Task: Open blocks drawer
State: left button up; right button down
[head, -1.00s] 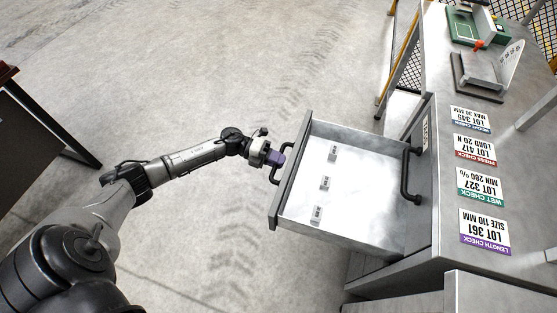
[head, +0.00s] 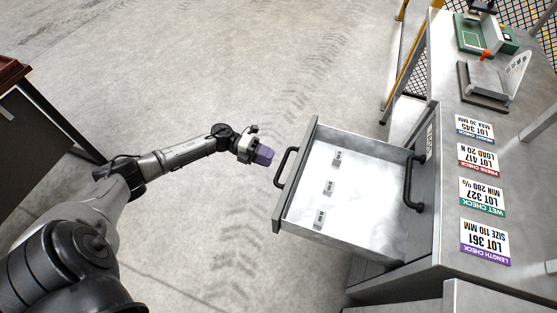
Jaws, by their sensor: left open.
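The blocks drawer (head: 378,224) is pulled out from the metal bench, and its inside shows from above. Three small grey blocks (head: 329,188) lie in a row on its floor. The drawer's dark bar handle (head: 284,166) is on its front panel, at the left. My left gripper (head: 265,156), with purple fingers, is open and empty. It is just left of the handle, with a small gap of floor between them. My right gripper is not in view.
The bench top (head: 447,150) at the right carries several lot cards (head: 484,243), a grey fixture (head: 484,84) and a green device (head: 483,38). A second dark handle (head: 408,185) shows at the drawer's bench end. A dark table (head: 30,140) stands at the far left. The floor between is clear.

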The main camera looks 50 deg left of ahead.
aim_at(283, 163)
pick_arm(q)
jog(key=p+v, duration=0.1)
jog(key=v, duration=0.7)
jog(key=shift+d+f, duration=0.15)
jog(key=b+x, duration=0.2)
jog(key=x, duration=1.1)
jog(key=shift+w+d+b, duration=0.25)
jog(key=shift+b, duration=0.15)
